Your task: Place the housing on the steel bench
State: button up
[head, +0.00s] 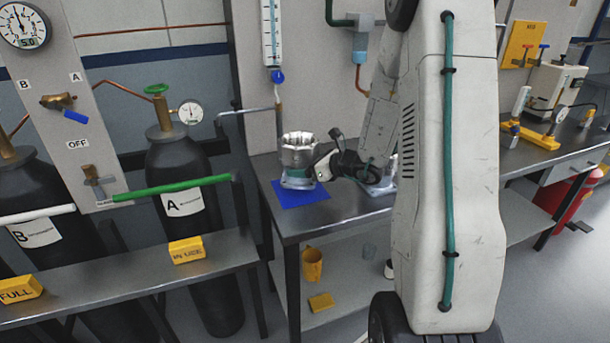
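A silvery machined housing (298,146) with an open, notched top stands upright at the left end of the steel bench (345,212). Its lower part looks teal and grey and is over a blue mat (313,198); I cannot tell whether that part is the housing or a separate base. My gripper (318,167) reaches in from the right, close against the housing's right side. The fingertips are small and partly hidden, so I cannot tell whether they grip it. Another pale metal piece (386,186) shows partly behind my arm.
A thin pipe (279,120) comes down behind the housing. Gas cylinders (185,180) and a low rack with yellow blocks (187,251) are at left. Bare bench top lies in front of the mat's right side.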

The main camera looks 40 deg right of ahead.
jog(key=shift+f, duration=1.55)
